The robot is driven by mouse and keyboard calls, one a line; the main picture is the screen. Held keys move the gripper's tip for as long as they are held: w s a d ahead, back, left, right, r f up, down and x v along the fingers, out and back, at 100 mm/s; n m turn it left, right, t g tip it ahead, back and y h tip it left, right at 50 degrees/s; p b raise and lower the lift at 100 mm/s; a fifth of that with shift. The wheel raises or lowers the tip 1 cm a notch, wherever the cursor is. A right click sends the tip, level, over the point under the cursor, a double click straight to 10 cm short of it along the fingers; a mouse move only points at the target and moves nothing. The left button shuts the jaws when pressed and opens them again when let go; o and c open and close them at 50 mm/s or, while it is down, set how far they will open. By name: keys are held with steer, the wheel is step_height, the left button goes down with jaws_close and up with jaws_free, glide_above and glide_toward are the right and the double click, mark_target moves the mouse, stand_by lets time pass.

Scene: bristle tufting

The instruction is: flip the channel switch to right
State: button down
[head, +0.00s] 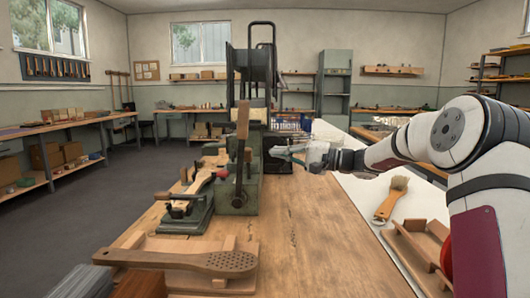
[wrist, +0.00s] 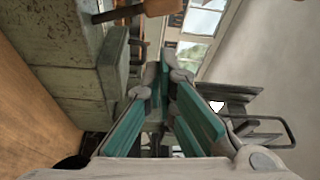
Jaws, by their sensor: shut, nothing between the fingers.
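A green-grey machine (head: 240,195) stands on the wooden bench. An upright lever with a wooden handle (head: 243,120) rises from it, and a dark lever (head: 240,170) stands just below that. I cannot tell for certain which part is the channel switch. A grey-green metal block (wrist: 75,65) and a wooden handle (wrist: 150,8) lie beyond and beside the fingertips. Contact is not visible.
A perforated wooden paddle (head: 190,261) lies on a board at the bench front. A smaller green fixture (head: 188,215) stands before the machine. A brush (head: 392,198) and a wooden tray (head: 415,250) are on the white surface at right. The bench right of the machine is clear.

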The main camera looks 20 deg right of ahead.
steer(key=shift+v, duration=2.8)
steer(key=shift+f, duration=0.1)
